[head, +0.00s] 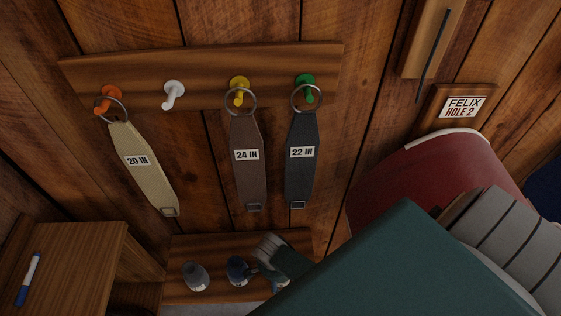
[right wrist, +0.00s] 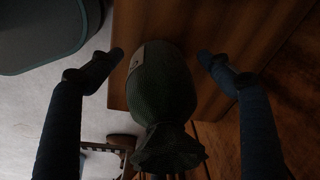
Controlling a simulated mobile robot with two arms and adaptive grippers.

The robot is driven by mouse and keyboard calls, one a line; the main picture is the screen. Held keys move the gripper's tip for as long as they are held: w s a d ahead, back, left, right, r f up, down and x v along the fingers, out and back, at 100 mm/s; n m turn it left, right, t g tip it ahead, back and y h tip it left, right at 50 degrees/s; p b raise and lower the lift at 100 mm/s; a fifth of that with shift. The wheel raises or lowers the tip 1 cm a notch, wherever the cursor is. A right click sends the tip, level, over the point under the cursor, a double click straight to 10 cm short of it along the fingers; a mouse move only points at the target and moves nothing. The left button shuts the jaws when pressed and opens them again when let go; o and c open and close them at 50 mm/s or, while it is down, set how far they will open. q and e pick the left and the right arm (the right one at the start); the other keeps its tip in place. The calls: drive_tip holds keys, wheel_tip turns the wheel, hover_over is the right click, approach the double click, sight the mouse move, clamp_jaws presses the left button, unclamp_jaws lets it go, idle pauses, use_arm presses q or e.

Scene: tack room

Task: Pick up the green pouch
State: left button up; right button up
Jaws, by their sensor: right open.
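The green pouch (right wrist: 162,88) is dark and rounded, with a gathered neck and a pale label. In the right wrist view it lies between the spread fingers of my right gripper (right wrist: 160,58), with a gap on each side. The gripper is open and holds nothing. In the head view my right gripper (head: 264,272) is over the low wooden shelf, reaching in from the lower right. It and my arm cover most of that spot, so I cannot clearly make out the green pouch there. My left gripper is not in view.
A grey pouch (head: 195,276) and a blue one (head: 237,268) are on the shelf (head: 210,246) left of my right gripper. Above hang three labelled straps from a hook rack (head: 205,65). A side table (head: 75,255) with a marker (head: 29,279) stands left.

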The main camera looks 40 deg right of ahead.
drive_tip(key=shift+f, duration=0.15)
drive_tip(key=c, duration=1.3)
